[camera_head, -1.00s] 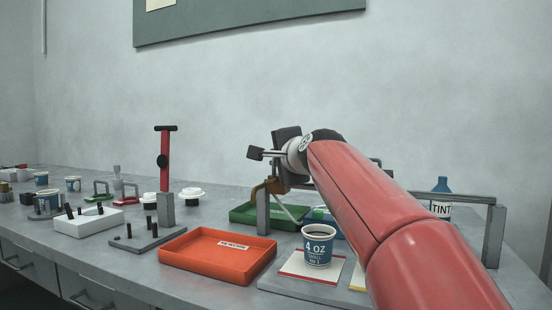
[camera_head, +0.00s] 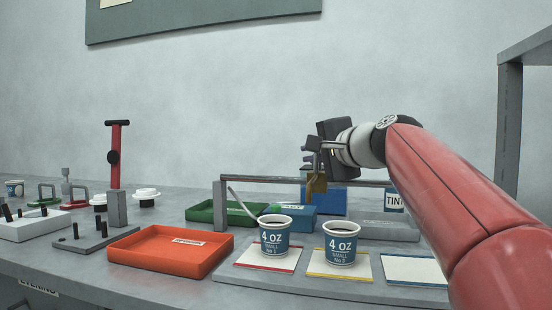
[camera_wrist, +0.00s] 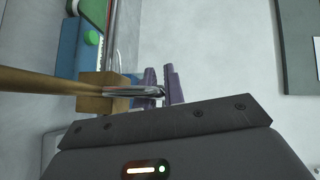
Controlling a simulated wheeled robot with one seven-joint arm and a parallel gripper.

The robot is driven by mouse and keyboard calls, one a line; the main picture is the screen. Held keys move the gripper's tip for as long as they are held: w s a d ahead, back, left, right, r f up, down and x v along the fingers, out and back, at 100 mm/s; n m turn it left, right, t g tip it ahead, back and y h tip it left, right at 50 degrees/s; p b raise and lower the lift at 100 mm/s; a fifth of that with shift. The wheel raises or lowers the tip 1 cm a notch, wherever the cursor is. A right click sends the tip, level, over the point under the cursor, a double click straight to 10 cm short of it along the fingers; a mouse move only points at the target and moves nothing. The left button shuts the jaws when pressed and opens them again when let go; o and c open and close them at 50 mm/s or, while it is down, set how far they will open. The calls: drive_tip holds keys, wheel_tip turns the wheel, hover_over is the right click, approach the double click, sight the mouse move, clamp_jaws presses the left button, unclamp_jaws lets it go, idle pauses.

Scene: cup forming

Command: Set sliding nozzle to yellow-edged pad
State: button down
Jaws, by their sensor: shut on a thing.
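The brass sliding nozzle (camera_head: 316,182) hangs on the grey rail (camera_head: 268,179), between its left post and the arm. My gripper (camera_head: 312,147) is shut on the nozzle's handle from above. The wrist view shows the purple fingers (camera_wrist: 161,86) at the metal handle loop (camera_wrist: 130,91), beside the brass block (camera_wrist: 97,91). The yellow-edged pad (camera_head: 325,274) carries a blue-and-white 4 oz cup (camera_head: 341,244). In the picture the nozzle stands behind and slightly left of this cup. Its exact alignment with the pad is unclear.
A second 4 oz cup (camera_head: 275,238) stands on the red-edged pad (camera_head: 252,265). A blue-edged pad (camera_head: 415,270) at right is bare where visible. An orange tray (camera_head: 165,263), a green tray (camera_head: 205,212) and a blue container (camera_head: 325,199) are nearby. My arm hides part of the right side.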

drive_tip(key=d, duration=0.1)
drive_tip(key=s+d, duration=0.1)
drive_tip(key=d, duration=0.3)
drive_tip(key=shift+s, duration=0.35)
drive_tip(key=c, duration=1.5)
unclamp_jaws()
drive_tip(key=v, duration=0.7)
drive_tip(key=shift+s+d, duration=0.15)
drive_tip(key=shift+s, duration=0.25)
